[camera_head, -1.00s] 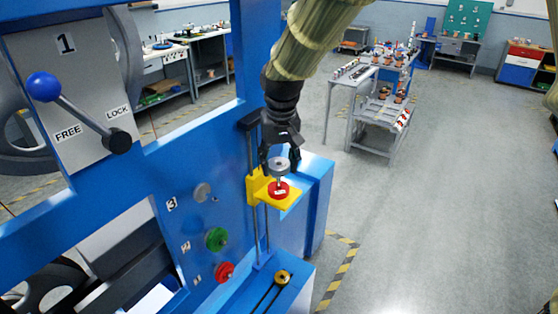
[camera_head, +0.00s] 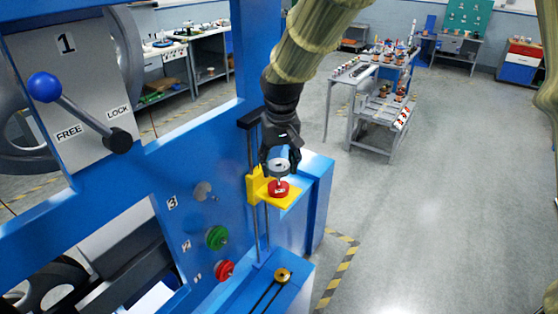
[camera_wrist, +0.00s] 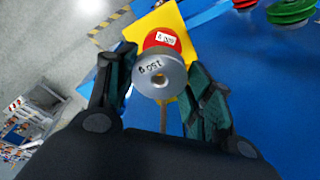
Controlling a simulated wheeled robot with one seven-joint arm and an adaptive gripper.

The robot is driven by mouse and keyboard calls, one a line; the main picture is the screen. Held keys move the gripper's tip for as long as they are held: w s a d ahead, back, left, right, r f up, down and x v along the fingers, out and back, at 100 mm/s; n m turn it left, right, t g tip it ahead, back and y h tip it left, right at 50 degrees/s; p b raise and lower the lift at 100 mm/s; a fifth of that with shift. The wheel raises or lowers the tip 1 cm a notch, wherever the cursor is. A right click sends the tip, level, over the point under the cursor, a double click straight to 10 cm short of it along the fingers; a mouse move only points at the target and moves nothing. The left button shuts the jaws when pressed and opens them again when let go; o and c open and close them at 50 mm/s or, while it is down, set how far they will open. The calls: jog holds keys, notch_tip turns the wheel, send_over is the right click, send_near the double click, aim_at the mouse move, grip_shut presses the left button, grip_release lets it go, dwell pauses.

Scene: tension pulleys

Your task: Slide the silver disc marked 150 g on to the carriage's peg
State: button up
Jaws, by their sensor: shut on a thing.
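The silver disc marked 150 g (camera_wrist: 160,73) is between my gripper's fingers (camera_wrist: 162,88), which are shut on its sides; it also shows in the head view (camera_head: 278,165). Its face and central hole point toward the wrist camera. The disc is above a red disc (camera_head: 279,189), which sits on the yellow carriage (camera_head: 258,187). The red disc (camera_wrist: 160,39) also shows in the wrist view, partly hidden behind the silver one. A short bit of peg shows between the two discs in the head view. Whether its tip is in the silver disc's hole, I cannot tell.
The carriage rides on grey upright rods on the blue frame (camera_head: 110,210). A brass pulley (camera_head: 283,275) lies below the carriage.

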aim_at(279, 177)
jog(key=shift+f+b, duration=0.4)
jog(key=shift+f, duration=2.25)
dwell(1.1)
jog(key=o, duration=1.2)
jog(key=shift+r, duration=0.15)
jog(key=r, duration=0.4)
jog(key=s+r, duration=0.1)
jog(key=r, duration=0.6)
jog(key=shift+s+d+r, duration=0.2)
jog(key=shift+s+r, duration=0.1)
jog(key=shift+s, duration=0.1)
